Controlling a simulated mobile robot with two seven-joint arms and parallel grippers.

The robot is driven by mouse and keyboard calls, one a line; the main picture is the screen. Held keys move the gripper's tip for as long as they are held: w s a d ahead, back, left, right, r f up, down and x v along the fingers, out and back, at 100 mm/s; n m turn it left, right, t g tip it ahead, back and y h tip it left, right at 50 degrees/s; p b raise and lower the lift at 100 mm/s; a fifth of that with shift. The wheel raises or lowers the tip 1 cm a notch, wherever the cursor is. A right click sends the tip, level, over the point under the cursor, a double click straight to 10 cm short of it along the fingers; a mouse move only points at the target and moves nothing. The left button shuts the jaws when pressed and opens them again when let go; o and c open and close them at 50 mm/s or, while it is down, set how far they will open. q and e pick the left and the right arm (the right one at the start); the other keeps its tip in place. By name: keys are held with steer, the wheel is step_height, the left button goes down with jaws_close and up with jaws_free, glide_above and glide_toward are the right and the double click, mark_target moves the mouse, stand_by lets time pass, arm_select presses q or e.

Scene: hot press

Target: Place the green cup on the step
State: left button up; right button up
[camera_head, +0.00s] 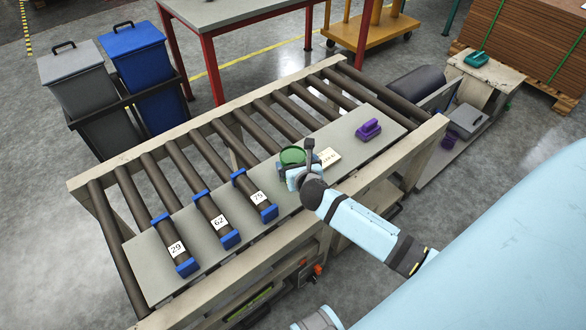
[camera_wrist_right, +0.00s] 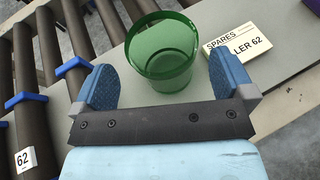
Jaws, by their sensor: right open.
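The green cup (camera_head: 292,155) stands upright with an open top on the grey board (camera_head: 335,150) across the rollers. In the right wrist view the cup (camera_wrist_right: 163,55) appears between the two blue fingers of my right gripper (camera_wrist_right: 165,85), slightly ahead of them. The fingers are spread, with visible gaps on both sides of the cup. In the head view my right gripper (camera_head: 299,170) partly hides the cup's lower part. A low pale stand (camera_head: 490,72) at the upper right may be the step; I cannot tell for certain. My left gripper is not seen.
A "SPARES" label card (camera_head: 329,158) lies right of the cup, and a purple object (camera_head: 368,129) sits farther right. Numbered rollers with blue end pieces (camera_head: 240,176) lie left. A teal object (camera_head: 477,59) rests on the pale stand. Bare board remains between card and purple object.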

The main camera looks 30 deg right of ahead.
mark_target(290, 150)
steer(key=x, duration=0.1)
steer(key=b+x, duration=0.1)
steer(key=x, duration=0.3)
steer(key=shift+w+d+r, duration=0.1)
steer(key=shift+d+r, duration=0.05)
steer(key=shift+r, duration=0.2)
steer(key=c, duration=1.1)
